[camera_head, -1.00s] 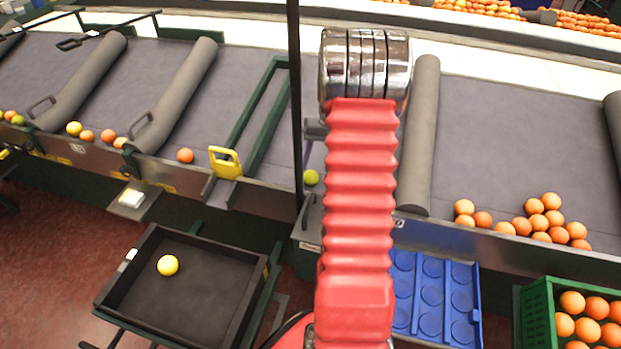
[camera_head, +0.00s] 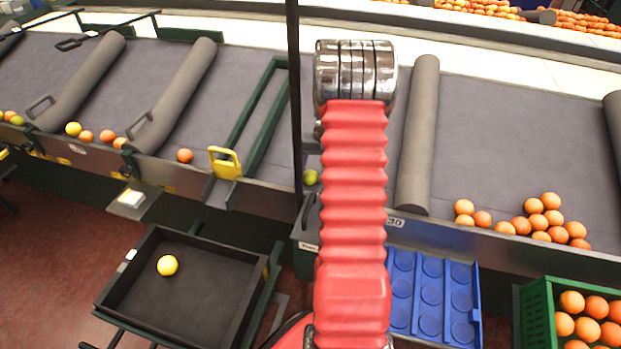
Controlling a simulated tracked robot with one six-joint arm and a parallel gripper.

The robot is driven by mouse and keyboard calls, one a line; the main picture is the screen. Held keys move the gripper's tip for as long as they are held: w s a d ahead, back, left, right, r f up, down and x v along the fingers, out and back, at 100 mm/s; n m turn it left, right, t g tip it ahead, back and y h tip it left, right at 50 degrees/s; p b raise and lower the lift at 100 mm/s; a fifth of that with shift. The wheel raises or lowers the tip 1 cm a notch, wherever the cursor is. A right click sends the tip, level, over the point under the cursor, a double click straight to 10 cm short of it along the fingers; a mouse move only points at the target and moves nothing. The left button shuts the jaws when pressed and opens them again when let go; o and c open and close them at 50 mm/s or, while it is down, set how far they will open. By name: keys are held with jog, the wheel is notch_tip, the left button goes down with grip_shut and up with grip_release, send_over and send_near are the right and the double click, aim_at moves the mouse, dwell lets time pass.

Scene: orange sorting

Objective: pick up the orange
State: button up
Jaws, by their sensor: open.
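Several oranges (camera_head: 537,222) lie in a loose cluster at the low front edge of the right grey sorting bay. A single orange (camera_head: 185,156) lies at the front edge of a bay on the left. More oranges (camera_head: 572,302) fill the green crate at the lower right. Which orange the task means cannot be told. My red arm with its chrome end joint rises through the middle of the view, left of the orange cluster. My gripper's fingers are not visible.
A blue tray with round recesses (camera_head: 400,317) stands right of my arm, left of the green crate (camera_head: 537,300). A black tray (camera_head: 215,262) holds a yellow fruit (camera_head: 167,266). A grey padded roller (camera_head: 418,140) separates the bays. A dark post (camera_head: 296,100) stands left of my arm.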

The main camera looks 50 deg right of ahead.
jog(key=shift+c, duration=0.2)
dwell(0.3)
jog(key=c, duration=0.8)
